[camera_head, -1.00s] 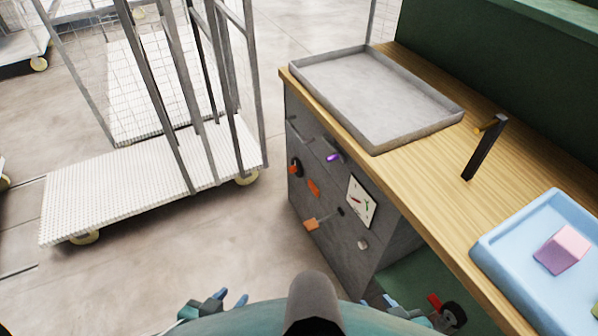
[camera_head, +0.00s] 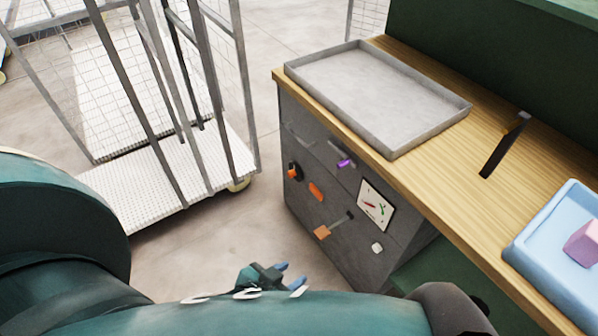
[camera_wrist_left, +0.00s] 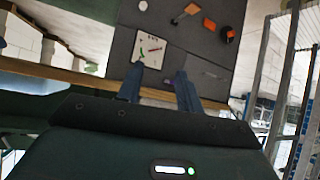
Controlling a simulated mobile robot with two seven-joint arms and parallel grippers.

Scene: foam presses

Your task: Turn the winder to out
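A grey panel (camera_head: 325,225) forms the end of the bench. It carries a crank-like part with a light orange handle (camera_head: 322,232) at the end of a short arm, probably the winder; no "out" mark is legible. In the left wrist view the handle (camera_wrist_left: 191,9) shows near the top, beyond the fingers. My left gripper (camera_head: 289,276) is open and empty, in front of and below the panel, apart from it. Its spread fingers (camera_wrist_left: 160,88) also show in the left wrist view. My right gripper is not in view.
A grey tray (camera_head: 380,100) lies on the bench. A wire cart (camera_head: 165,200) stands left; floor between is clear.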

